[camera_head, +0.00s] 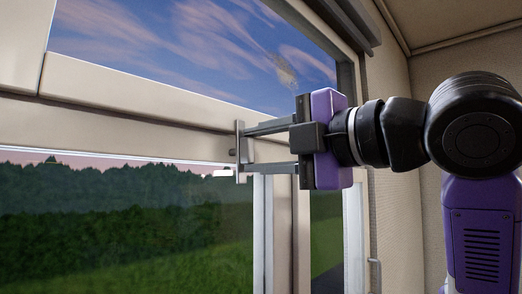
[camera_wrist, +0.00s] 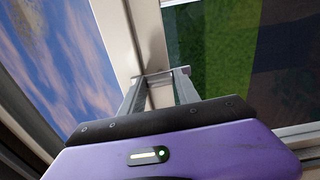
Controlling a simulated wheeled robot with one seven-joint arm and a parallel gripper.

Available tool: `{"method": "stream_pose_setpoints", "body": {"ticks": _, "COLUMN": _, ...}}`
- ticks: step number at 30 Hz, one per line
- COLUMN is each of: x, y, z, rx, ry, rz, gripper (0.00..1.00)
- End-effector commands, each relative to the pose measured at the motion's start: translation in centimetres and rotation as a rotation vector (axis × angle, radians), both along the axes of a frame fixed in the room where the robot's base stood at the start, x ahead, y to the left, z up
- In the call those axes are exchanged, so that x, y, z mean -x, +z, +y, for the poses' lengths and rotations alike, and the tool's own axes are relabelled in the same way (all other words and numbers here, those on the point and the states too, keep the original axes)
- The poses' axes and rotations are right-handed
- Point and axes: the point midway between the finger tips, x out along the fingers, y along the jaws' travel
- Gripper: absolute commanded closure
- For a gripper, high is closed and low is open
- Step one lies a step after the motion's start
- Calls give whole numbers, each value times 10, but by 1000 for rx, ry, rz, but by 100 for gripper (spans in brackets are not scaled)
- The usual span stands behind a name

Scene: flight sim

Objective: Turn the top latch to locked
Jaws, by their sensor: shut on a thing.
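The top latch (camera_wrist: 159,73) is a small grey fitting on the cream window frame, seen between the fingertips in the wrist view. In the head view, only a little of it (camera_head: 232,152) shows beside the fingertips. My gripper (camera_head: 245,150) reaches in from the right, one finger above the other, and is shut on the latch. In the wrist view, my gripper (camera_wrist: 162,74) has its two fingers spaced apart, one on each side of the latch. The fingers hide much of it, so its exact turn is hard to tell.
A cream crossbar (camera_head: 130,105) runs between an upper pane showing sky and a lower pane showing trees and grass. A white piece (camera_head: 222,173) shows just below the fingertips. A grey handle (camera_head: 375,272) is on the frame at lower right. A beige wall (camera_head: 392,95) stands close behind my arm.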

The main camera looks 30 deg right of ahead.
Motion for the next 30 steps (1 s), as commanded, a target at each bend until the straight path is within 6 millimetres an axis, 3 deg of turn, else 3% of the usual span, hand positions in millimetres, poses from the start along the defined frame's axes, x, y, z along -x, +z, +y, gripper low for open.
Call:
{"method": "stream_pose_setpoints", "body": {"ticks": 20, "x": 0, "y": -2, "z": -1, "rx": -61, "ry": -2, "rz": 23, "gripper": 100}}
{"method": "stream_pose_setpoints", "body": {"ticks": 21, "x": 0, "y": -2, "z": -1, "rx": -61, "ry": -2, "rz": 24, "gripper": 58}}
{"method": "stream_pose_setpoints", "body": {"ticks": 24, "x": 0, "y": -1, "z": -1, "rx": -60, "ry": -2, "rz": 23, "gripper": 40}}
{"method": "stream_pose_setpoints", "body": {"ticks": 30, "x": 0, "y": -1, "z": 0, "rx": -59, "ry": -1, "rz": 21, "gripper": 40}}
